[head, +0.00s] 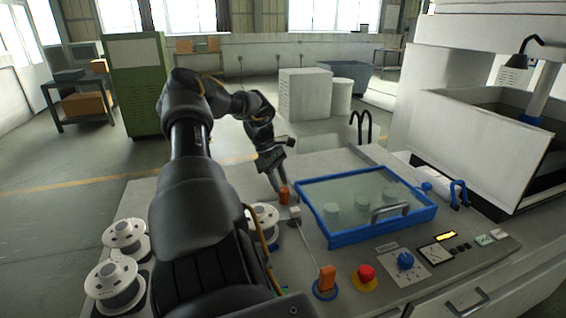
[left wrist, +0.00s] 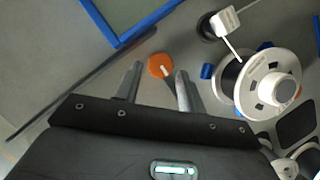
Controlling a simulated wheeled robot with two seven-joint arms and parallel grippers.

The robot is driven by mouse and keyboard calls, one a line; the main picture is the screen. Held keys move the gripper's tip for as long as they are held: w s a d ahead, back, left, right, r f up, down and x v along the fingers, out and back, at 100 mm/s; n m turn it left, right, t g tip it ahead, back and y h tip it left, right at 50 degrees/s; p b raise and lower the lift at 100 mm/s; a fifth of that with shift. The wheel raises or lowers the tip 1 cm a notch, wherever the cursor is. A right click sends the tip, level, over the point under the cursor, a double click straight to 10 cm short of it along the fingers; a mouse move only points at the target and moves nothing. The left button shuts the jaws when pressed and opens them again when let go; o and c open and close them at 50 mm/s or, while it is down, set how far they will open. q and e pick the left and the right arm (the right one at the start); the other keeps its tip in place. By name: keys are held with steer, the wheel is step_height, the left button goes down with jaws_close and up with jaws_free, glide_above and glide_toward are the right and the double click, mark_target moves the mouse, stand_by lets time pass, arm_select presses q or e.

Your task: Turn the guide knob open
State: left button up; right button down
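A small orange knob (head: 284,195) stands on the grey machine top, left of the blue-framed clear cover; I take it to be the guide knob. It also shows in the left wrist view (left wrist: 160,65), its round orange top partly crossed by a grey bar. My left gripper (head: 276,180) points down right beside it. In the left wrist view the gripper's two fingers (left wrist: 158,82) are apart, with the knob between and just beyond their tips; I cannot tell whether they touch it. My right gripper is not in view.
The blue-framed cover (head: 340,238) lies to the right. A wire spool (head: 264,218) and a white post (head: 294,212) stand close by. A second orange handle (head: 327,277), a red button (head: 366,273) and a blue knob (head: 405,260) are nearer the front. More spools (head: 125,234) stand left.

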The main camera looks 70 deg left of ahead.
arm_select(q)
steer(key=v, duration=0.6)
steer(key=shift+r+b, duration=0.3)
steer(key=shift+b, duration=0.05)
steer(key=shift+s+a, duration=0.15)
